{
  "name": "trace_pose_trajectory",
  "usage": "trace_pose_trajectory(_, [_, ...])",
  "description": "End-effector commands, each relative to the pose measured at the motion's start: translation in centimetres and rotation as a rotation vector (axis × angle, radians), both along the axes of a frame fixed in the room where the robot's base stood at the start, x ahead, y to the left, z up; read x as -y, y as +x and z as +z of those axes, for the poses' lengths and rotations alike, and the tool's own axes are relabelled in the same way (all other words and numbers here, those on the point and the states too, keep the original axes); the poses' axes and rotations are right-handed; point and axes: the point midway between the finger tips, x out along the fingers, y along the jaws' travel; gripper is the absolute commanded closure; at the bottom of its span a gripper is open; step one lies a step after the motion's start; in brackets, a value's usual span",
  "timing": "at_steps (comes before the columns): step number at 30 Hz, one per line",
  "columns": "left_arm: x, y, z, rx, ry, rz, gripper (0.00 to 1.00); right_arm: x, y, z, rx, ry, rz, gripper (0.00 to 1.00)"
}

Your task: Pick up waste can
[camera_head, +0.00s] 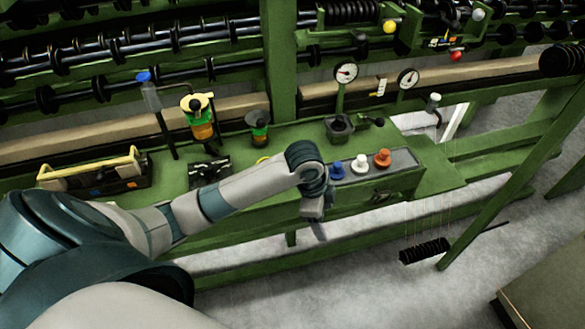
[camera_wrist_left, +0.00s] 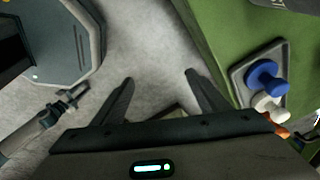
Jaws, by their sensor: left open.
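I cannot identify a waste can for certain. A small dark green can (camera_head: 258,124) with a black top stands on the green bench (camera_head: 225,150), and a green and orange container (camera_head: 201,122) with a yellow top stands to its left. My left gripper (camera_head: 318,228) hangs past the bench's front edge, right of and nearer than both. In the left wrist view its fingers (camera_wrist_left: 159,76) are spread and empty above grey floor. A dark greenish edge (camera_wrist_left: 168,111) shows between them, mostly hidden by the gripper body. What looks like my right gripper (camera_wrist_left: 74,95) shows there at left.
Blue (camera_head: 337,169), white (camera_head: 360,162) and orange (camera_head: 382,157) knobs stand on a panel close right of my left gripper. A yellow-handled toolbox (camera_head: 95,175) is at the bench's left. Gauges (camera_head: 346,72) rise behind. The floor (camera_head: 345,262) in front is mostly clear.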

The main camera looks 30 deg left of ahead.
Motion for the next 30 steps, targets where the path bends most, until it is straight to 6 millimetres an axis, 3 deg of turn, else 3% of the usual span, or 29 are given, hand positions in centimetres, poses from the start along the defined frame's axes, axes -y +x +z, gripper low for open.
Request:
trace_pose_trajectory(1, [-1.0, 1.2, 1.2, 0.002, 0.026, -0.036, 0.32, 0.0, 0.0, 0.0, 0.002, 0.000, 0.000, 0.67])
trace_pose_trajectory(8, [-5.0, 4.2, 5.9, -0.030, 0.112, -0.177, 0.32, -0.1, 0.3, 0.0, 0.008, 0.003, 0.000, 0.67])
trace_pose_trajectory(12, [-8.3, 6.0, 9.6, -0.057, 0.161, -0.243, 0.32, -0.2, 0.4, 0.1, 0.010, 0.003, 0.000, 0.67])
trace_pose_trajectory(21, [-15.0, 8.2, 17.6, -0.116, 0.211, -0.318, 0.32, -0.2, 0.4, 0.1, 0.011, 0.004, 0.000, 0.67])
trace_pose_trajectory(25, [-16.4, 8.4, 19.4, -0.128, 0.212, -0.330, 0.32, -0.2, 0.4, 0.0, 0.011, 0.004, 0.000, 0.67])
trace_pose_trajectory(30, [-17.0, 8.4, 20.1, -0.135, 0.212, -0.334, 0.32, -0.2, 0.4, 0.0, 0.011, 0.004, 0.000, 0.67])
